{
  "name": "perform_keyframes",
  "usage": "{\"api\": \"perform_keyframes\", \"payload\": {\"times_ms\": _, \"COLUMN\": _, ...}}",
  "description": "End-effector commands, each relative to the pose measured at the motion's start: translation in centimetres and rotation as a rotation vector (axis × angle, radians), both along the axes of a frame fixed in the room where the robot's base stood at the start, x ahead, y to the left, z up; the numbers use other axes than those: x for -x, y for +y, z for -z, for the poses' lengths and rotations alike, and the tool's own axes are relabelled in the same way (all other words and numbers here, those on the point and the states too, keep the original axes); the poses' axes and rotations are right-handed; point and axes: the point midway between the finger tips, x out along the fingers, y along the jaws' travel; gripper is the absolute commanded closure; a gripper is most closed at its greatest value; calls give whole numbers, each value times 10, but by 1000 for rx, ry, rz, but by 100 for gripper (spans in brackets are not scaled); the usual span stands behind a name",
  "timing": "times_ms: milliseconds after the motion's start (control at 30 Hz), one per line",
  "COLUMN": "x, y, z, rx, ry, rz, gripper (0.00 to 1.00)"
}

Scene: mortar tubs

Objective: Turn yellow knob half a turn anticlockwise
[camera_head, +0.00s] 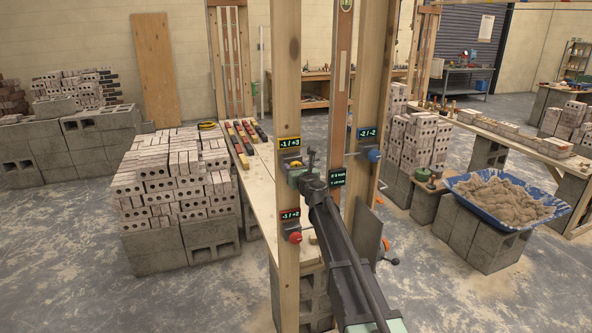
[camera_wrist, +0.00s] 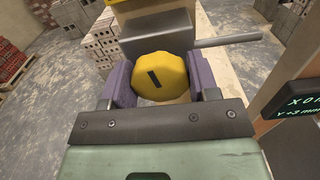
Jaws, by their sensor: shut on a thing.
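The yellow knob (camera_wrist: 172,72) is many-sided, with a short dark mark on its face that leans slightly off upright in the wrist view. My gripper (camera_wrist: 162,82) has a purple pad on each side of the knob and is shut on it. In the head view my gripper (camera_head: 303,172) is at the left wooden post, just below a display (camera_head: 289,142) reading -1 / +3. There the knob is mostly hidden by the gripper.
A red knob (camera_head: 295,237) sits lower on the left post (camera_head: 287,80), below another display. A blue knob (camera_head: 374,155) is on the right post under a display reading -2 / -2. A central display (camera_head: 338,178) hangs close to my arm. Brick stacks (camera_head: 175,175) stand left.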

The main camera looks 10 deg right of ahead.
Motion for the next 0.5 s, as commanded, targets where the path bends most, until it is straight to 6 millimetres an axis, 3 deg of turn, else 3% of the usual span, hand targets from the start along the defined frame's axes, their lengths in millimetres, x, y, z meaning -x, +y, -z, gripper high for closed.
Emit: {"api": "perform_keyframes", "payload": {"times_ms": 500, "x": 0, "y": 1, "z": 0, "rx": 451, "ry": -76, "rz": 0, "gripper": 69}}
